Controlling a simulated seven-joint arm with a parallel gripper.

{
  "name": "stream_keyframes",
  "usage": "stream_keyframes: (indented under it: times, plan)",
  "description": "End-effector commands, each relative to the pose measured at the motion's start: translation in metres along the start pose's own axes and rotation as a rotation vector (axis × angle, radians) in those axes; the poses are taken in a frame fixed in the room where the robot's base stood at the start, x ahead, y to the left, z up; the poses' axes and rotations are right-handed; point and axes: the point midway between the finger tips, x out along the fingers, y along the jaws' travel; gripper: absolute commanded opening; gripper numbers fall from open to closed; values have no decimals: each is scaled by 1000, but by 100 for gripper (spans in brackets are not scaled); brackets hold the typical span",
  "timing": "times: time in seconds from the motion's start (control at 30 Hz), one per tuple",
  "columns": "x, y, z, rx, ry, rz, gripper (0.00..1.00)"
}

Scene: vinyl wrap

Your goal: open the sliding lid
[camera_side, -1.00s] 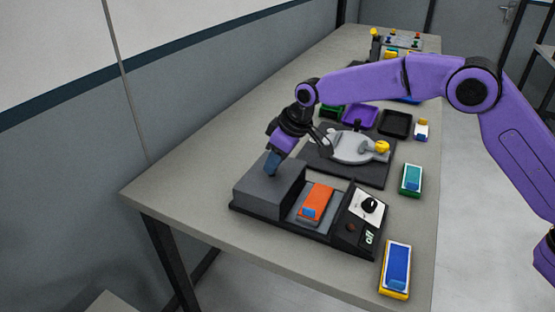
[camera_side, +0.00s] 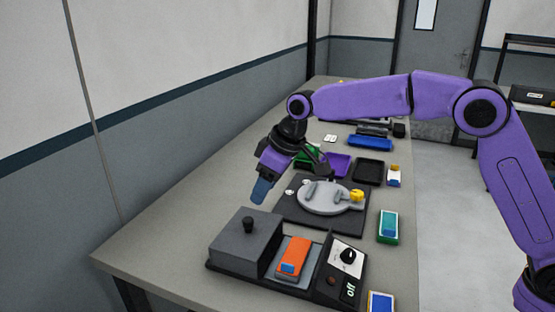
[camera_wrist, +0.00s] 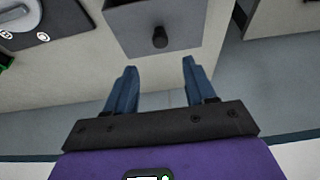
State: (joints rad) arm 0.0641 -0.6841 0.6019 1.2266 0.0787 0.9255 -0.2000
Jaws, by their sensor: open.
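A grey box-shaped lid (camera_side: 240,246) with a black knob (camera_side: 247,224) on top sits at the left end of a black base (camera_side: 300,285). An orange and blue block (camera_side: 293,257) lies uncovered on the base just right of the lid. My gripper (camera_side: 260,191) is above and behind the knob, apart from it, with nothing held. In the wrist view, the open blue fingers (camera_wrist: 158,75) point toward the lid (camera_wrist: 185,15), and the knob (camera_wrist: 160,38) stands beyond the fingertips, between their lines.
A panel with a black dial (camera_side: 347,256) and a display reading "off" is at the base's right end. A grey round plate (camera_side: 325,198) on a dark mat stands behind. A green-edged block (camera_side: 388,226) lies right. Bare table is left of the lid.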

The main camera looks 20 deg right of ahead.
Motion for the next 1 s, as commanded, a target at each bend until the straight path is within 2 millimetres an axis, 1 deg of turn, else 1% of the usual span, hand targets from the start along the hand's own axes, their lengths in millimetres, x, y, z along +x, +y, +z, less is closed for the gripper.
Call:
stream_keyframes:
  times: [0.03,0.2,0.3,0.4,0.6,1.0]
  plan:
    - [-12,0,-1,-1,5,1,55]
    - [-45,0,-1,-1,4,1,55]
    - [-58,0,-1,-1,2,0,55]
    - [-68,0,0,-1,2,0,55]
    - [-75,0,0,-1,1,0,55]
    - [-75,0,0,-1,0,0,55]
